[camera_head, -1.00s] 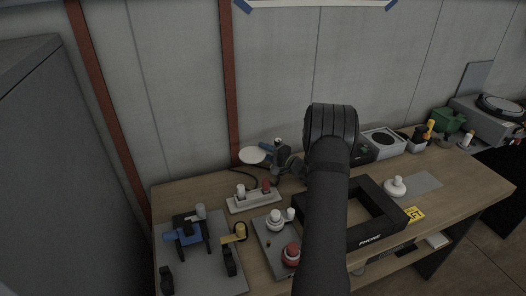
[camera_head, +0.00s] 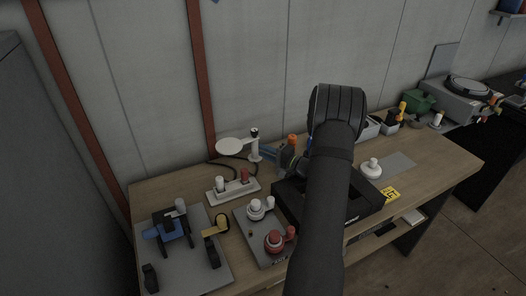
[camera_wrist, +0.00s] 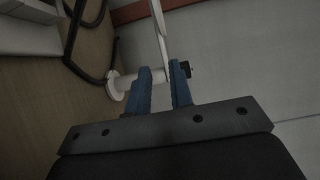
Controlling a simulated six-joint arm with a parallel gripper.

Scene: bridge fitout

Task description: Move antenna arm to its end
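The antenna stands at the back of the wooden bench, a white post (camera_head: 255,148) with a dark top and a round white disc (camera_head: 230,147) reaching out to its left. My gripper (camera_head: 266,153) has blue fingers and is just right of the post. In the wrist view my gripper (camera_wrist: 161,88) is open, with a clear gap between its fingertips. The white post (camera_wrist: 129,79) lies across behind the fingertips, with its dark end (camera_wrist: 188,68) at the right. A thin white arm (camera_wrist: 160,28) rises from it, seen edge-on. Whether the fingers touch it I cannot tell.
A white socket block (camera_head: 233,189) stands in front of the antenna, with a black cable behind it. An orange-topped item (camera_head: 292,140) is close right of my gripper. A black open box (camera_head: 362,205) lies under my arm. The wall (camera_head: 265,60) is close behind.

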